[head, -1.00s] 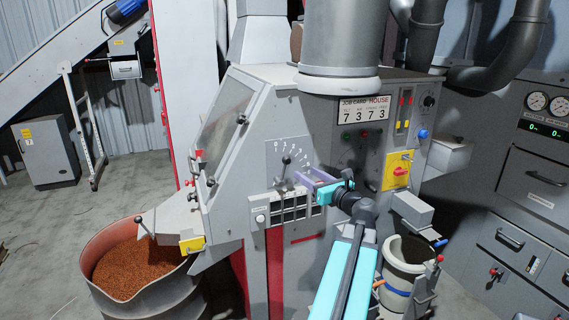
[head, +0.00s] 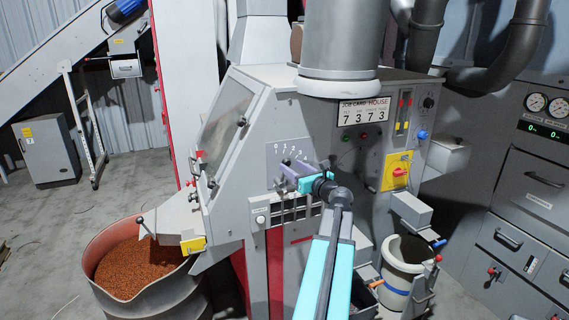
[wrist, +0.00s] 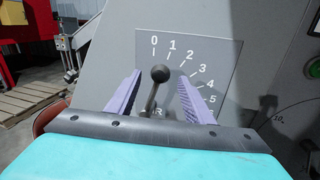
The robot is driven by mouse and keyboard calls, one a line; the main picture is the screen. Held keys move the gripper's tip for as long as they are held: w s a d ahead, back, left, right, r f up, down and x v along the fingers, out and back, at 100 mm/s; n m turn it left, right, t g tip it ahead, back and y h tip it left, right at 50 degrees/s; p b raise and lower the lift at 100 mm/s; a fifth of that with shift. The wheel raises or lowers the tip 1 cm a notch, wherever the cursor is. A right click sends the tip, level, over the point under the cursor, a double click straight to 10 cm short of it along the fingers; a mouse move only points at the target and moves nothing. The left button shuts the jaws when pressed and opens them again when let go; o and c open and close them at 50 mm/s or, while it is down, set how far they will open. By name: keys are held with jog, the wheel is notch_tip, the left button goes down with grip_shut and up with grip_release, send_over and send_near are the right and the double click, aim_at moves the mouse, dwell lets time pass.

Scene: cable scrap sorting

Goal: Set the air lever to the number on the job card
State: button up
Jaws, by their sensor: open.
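The air lever, a dark ball knob on a rod, shows in the wrist view (wrist: 160,74) standing nearly upright, leaning slightly right, near the 0 and 1 marks. My gripper (wrist: 160,79) is open, with one purple finger on each side of the knob and visible gaps. In the head view my gripper (head: 291,172) is at the lever and covers part of the dial.
A row of slotted levers (head: 290,210) sits below the dial. A yellow panel with a red switch (head: 398,171) is to the right. A drum of brown granules (head: 125,285) stands at lower left, and a grey bucket (head: 398,290) at lower right.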

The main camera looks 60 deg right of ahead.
aim_at(289, 165)
jog(key=shift+p+x, duration=0.45)
jog(key=shift+x, duration=1.9)
